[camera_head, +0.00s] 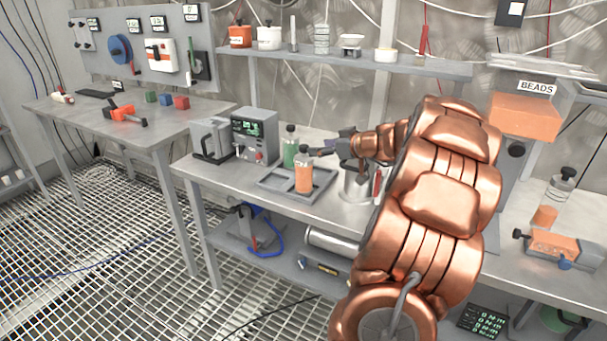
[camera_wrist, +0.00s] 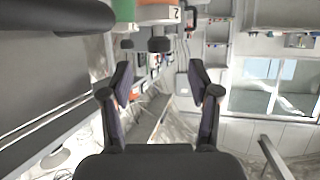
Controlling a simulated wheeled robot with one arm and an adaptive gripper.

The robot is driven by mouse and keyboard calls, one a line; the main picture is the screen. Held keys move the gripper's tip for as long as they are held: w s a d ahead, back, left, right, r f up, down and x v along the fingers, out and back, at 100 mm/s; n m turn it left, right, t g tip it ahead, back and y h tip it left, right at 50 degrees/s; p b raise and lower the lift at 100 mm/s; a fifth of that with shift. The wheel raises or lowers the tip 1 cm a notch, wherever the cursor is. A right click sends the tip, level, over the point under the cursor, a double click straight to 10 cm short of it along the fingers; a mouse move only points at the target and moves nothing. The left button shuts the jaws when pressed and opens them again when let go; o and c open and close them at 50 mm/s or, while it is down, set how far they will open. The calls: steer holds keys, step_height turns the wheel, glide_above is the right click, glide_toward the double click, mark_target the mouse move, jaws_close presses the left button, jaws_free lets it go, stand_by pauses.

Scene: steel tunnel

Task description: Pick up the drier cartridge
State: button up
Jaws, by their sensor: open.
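Two clear cylinders with dark caps stand upright on a grey tray (camera_head: 268,183) on the middle bench. The front cartridge (camera_head: 304,177) is filled with orange; the one behind it (camera_head: 289,154) is green. I cannot tell which is the drier cartridge named. My gripper (camera_head: 322,151) is open and empty, just right of the cartridges near their cap height, partly hidden by my arm. In the wrist view, my open fingers (camera_wrist: 160,82) frame empty space. The orange cartridge (camera_wrist: 158,12), marked 2, and the green one (camera_wrist: 123,12) hang inverted at the top edge, cut off.
A grey meter box (camera_head: 255,136) stands left of the tray. A shelf (camera_head: 350,63) with small pots runs above the bench. An orange hopper marked BEADS (camera_head: 524,116) and another capped bottle (camera_head: 556,199) are at the right. A left bench (camera_head: 130,127) holds tools and blocks.

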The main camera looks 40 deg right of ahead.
mark_target(304, 149)
steer(key=shift+p+x, duration=1.1)
steer(key=shift+x, duration=2.95)
steer(key=shift+f, duration=0.15)
jaws_close()
